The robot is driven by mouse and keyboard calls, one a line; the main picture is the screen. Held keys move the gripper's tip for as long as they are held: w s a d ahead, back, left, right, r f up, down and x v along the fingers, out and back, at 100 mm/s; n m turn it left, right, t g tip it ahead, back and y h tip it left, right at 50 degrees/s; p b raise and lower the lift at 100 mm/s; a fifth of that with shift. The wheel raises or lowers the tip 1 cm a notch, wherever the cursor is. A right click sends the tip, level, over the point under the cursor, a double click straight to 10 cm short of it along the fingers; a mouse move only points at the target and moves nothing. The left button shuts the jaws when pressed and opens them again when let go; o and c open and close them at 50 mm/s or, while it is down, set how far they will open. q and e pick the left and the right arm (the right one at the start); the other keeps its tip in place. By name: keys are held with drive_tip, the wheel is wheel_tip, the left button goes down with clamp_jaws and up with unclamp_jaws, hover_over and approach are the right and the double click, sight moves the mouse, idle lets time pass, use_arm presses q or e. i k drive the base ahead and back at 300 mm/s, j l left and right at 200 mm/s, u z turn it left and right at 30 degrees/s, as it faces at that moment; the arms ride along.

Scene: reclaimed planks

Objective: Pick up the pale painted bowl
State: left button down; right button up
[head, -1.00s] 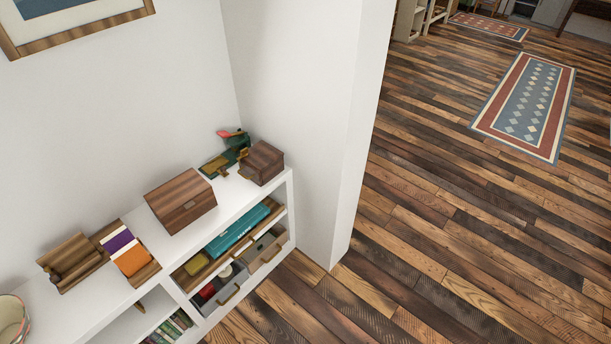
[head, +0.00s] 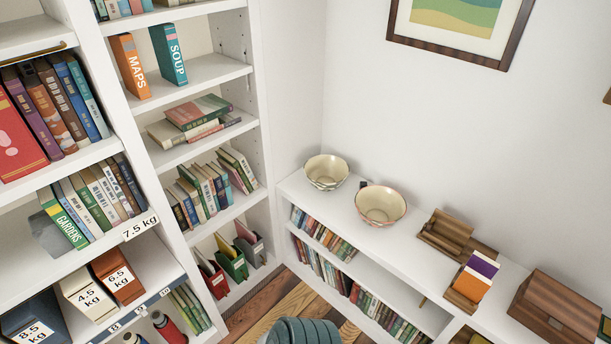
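Two pale bowls stand on top of the low white shelf unit along the wall in the head view. The left bowl (head: 326,170) is cream with dark lines around its lower outside and stands near the corner. The right bowl (head: 380,204) is cream with a reddish-brown rim and stands a little nearer, apart from the left one. Both are upright and look empty. I cannot tell for sure which is the one named pale painted. Neither of my grippers is in view.
The low white shelf unit (head: 400,262) also bears wooden holders (head: 446,234) and a wooden box (head: 556,306) to the right. A tall bookcase (head: 205,75) stands left. A teal ribbed thing (head: 303,331) is at the bottom edge. Some plank floor (head: 275,311) shows between.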

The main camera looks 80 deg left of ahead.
sight(326, 173)
drive_tip(key=u, duration=2.6)
